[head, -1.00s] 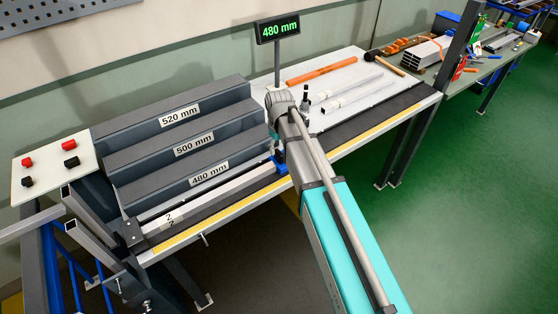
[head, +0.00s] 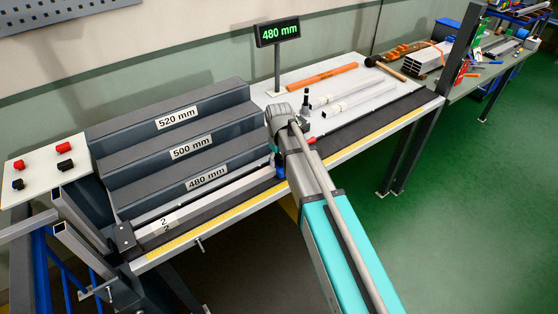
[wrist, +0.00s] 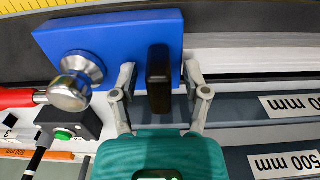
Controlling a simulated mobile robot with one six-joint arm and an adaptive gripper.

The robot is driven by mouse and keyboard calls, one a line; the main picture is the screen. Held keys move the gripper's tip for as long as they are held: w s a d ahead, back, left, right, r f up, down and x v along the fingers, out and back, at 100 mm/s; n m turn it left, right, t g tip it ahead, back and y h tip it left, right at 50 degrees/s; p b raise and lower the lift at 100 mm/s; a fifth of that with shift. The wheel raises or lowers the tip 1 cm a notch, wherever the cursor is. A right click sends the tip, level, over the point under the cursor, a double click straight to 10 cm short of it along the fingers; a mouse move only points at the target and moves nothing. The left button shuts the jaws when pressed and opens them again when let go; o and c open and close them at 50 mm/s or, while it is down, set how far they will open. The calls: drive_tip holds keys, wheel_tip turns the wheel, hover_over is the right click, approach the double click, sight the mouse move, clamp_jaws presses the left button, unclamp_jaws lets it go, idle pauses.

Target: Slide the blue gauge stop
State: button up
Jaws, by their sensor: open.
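The blue gauge stop (wrist: 110,42) fills the upper left of the wrist view, with a black upright grip (wrist: 160,80) on its near face. A round metal knob (wrist: 72,84) and a red lever handle (wrist: 18,97) are at its left. My gripper (wrist: 160,74) is open, with one finger on each side of the black grip; I see gaps between fingers and grip, though contact with the blue body is unclear. In the head view, a small part of the blue stop (head: 279,168) shows on the rail beside my arm, which hides the rest.
A yellow scale (head: 205,217) runs along the bench front. Stepped dark blocks (head: 180,150) labelled 480, 500 and 520 mm stand behind the rail. A display (head: 278,29) reads 480 mm. A profile (head: 215,190) marked 2 lies left of the stop.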

clamp_jaws()
drive_tip(key=shift+w, duration=0.1)
idle(0.4)
